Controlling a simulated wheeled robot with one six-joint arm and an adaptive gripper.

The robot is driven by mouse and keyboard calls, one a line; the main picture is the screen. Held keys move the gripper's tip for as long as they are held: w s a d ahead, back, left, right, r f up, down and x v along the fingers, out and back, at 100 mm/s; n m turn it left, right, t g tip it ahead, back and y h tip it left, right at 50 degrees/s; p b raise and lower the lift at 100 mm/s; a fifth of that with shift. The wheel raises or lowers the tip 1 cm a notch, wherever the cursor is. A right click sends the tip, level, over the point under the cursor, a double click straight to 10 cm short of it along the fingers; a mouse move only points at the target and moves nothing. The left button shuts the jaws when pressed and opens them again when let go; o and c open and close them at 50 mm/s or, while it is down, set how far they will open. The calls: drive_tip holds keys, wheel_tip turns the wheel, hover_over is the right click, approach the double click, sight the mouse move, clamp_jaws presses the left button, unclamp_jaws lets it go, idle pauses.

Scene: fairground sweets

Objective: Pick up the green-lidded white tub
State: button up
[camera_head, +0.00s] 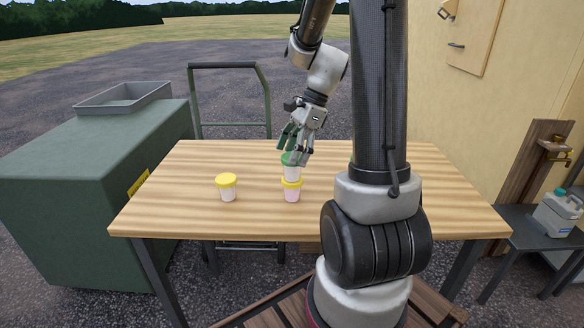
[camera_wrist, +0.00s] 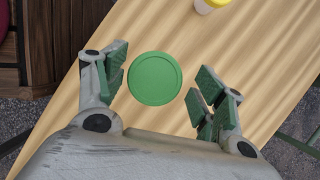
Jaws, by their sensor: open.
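The green-lidded white tub (camera_head: 291,172) stands upright on top of a yellow-lidded tub with a pinkish body (camera_head: 292,190) on the wooden table. In the wrist view its round green lid (camera_wrist: 155,78) lies between my fingers and hides the tub below. My gripper (camera_head: 297,145) is open just above and around the lid, pointing down. In the wrist view the open gripper (camera_wrist: 160,88) has one finger left of the lid and one to the right, with a wider gap on the right. In the head view a finger partly covers the green lid.
A white tub with a yellow lid (camera_head: 227,187) stands apart on the table (camera_head: 400,190) to the left; it also shows at the top of the wrist view (camera_wrist: 211,4). A green cabinet with a grey tray (camera_head: 123,98) is on the left. The table's left part is clear.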

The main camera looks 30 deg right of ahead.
sight(287, 169)
drive_tip(key=x, duration=0.5)
drive_tip(key=shift+s+d+f, duration=0.1)
drive_tip(key=shift+s+f, duration=0.1)
drive_tip(key=shift+f, duration=0.15)
drive_tip(key=c, duration=1)
